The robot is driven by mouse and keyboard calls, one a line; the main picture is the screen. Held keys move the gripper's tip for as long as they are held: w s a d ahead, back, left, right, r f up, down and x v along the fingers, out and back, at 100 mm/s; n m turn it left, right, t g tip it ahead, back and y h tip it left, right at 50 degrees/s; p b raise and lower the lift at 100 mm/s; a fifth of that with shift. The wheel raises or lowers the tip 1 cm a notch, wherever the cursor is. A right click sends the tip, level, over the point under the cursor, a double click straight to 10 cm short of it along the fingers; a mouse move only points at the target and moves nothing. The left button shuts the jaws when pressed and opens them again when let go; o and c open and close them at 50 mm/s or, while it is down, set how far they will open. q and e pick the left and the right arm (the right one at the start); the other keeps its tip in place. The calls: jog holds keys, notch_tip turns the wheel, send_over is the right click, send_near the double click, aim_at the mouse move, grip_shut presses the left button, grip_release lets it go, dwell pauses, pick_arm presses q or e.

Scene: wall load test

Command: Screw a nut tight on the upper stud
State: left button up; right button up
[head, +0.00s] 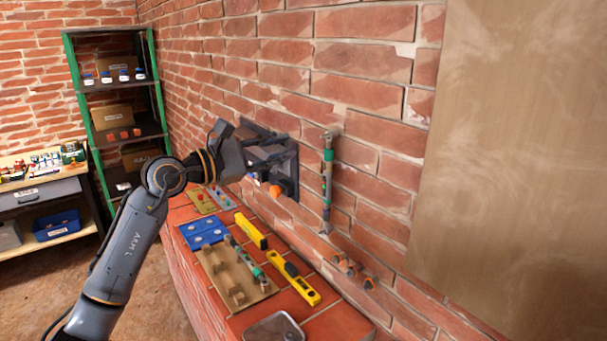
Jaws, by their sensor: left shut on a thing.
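A dark metal plate (289,165) is fixed to the brick wall above the ledge. My left gripper (258,137) reaches in from the left and is at the upper part of this plate. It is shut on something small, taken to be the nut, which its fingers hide. The upper stud is also hidden behind the gripper. Low on the plate a dark round part with an orange piece (275,190) shows; I cannot tell exactly what it is. My right gripper is not in view.
The brick ledge (335,322) holds a blue tray (203,232), a wooden rack (221,278), a yellow level (296,280) and a metal dish (273,328). A green-grey tool (328,180) hangs upright on the wall, right of the plate. Orange-tipped pegs (352,268) stick out lower down.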

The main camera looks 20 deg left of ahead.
pick_arm(q)
jog(key=shift+w, duration=0.3)
jog(key=shift+w+d+r+p, duration=0.15)
jog(key=shift+w+p, duration=0.15)
jog(key=shift+p, duration=0.15)
jog(key=shift+p+x, duration=0.65)
jog(key=shift+x, duration=2.3)
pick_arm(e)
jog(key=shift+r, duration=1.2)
pick_arm(q)
jog(key=shift+s+d, duration=0.1)
jog(key=shift+d, duration=0.05)
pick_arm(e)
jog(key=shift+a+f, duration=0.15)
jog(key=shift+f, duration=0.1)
pick_arm(q)
jog(key=shift+w+d+b, duration=0.2)
jog(key=shift+w+b, duration=0.15)
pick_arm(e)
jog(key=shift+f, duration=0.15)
